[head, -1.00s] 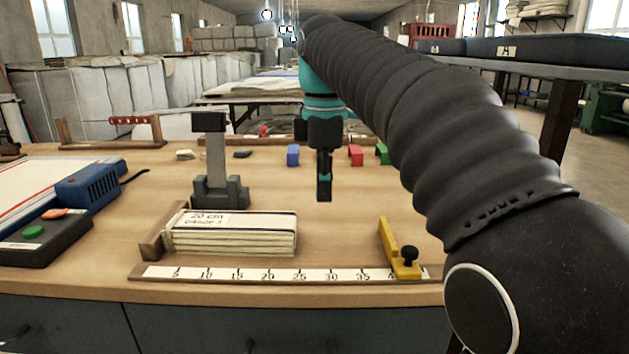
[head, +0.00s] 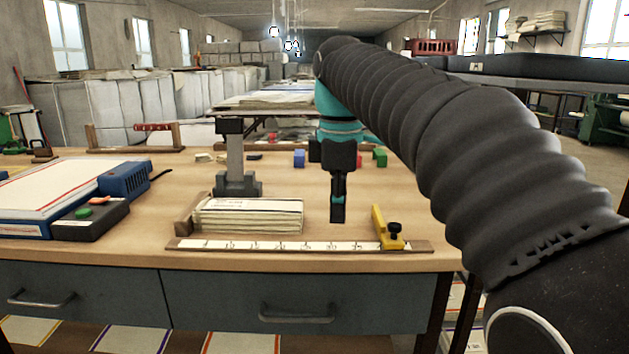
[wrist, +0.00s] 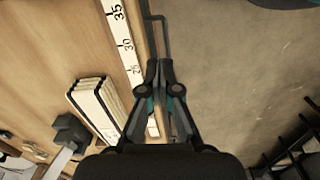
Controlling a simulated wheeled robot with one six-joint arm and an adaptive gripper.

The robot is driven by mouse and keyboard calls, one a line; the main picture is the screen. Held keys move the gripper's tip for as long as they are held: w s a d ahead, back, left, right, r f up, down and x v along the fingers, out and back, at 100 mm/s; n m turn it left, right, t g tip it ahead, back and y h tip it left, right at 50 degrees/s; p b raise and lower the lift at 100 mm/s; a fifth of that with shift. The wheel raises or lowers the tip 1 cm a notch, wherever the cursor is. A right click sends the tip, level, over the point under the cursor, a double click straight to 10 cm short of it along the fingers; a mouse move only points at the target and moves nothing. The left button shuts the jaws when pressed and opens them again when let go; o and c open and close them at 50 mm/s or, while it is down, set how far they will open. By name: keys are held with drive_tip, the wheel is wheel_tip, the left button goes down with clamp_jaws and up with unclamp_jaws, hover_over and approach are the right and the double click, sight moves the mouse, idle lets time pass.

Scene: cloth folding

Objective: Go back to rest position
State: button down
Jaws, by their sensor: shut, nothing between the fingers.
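My gripper (head: 338,210) is shut and empty. In the head view it hangs pointing down over the table, between the folded cloth stack and the yellow stop. In the wrist view my gripper (wrist: 160,68) shows its fingertips together near the table's front edge, with the floor to the right. The folded cloth stack (head: 248,217) lies behind the ruler; it also shows in the wrist view (wrist: 95,108). The ruler (head: 290,245) runs along the front edge, with a yellow stop (head: 387,228) at its right end.
A dark upright stand (head: 236,165) is behind the stack. A control box (head: 92,219) and a blue device (head: 125,180) are at left. Small blue (head: 299,158) and green (head: 380,158) blocks sit at the back. Drawers (head: 265,300) are below. The tabletop right of the stack is mostly clear.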

drive_tip(key=s+d+f+m+t, duration=0.2)
drive_tip(key=s+d+f+m, duration=0.4)
drive_tip(key=s+f+m, duration=0.2)
drive_tip(key=s+d+f+m+t, duration=0.3)
drive_tip(key=s+d+f+m, duration=0.2)
drive_tip(key=s+f+m, duration=0.3)
drive_tip(key=s+f, duration=0.3)
drive_tip(key=f, duration=0.1)
drive_tip(key=shift+s+d+m, duration=0.3)
drive_tip(key=shift+d, duration=0.1)
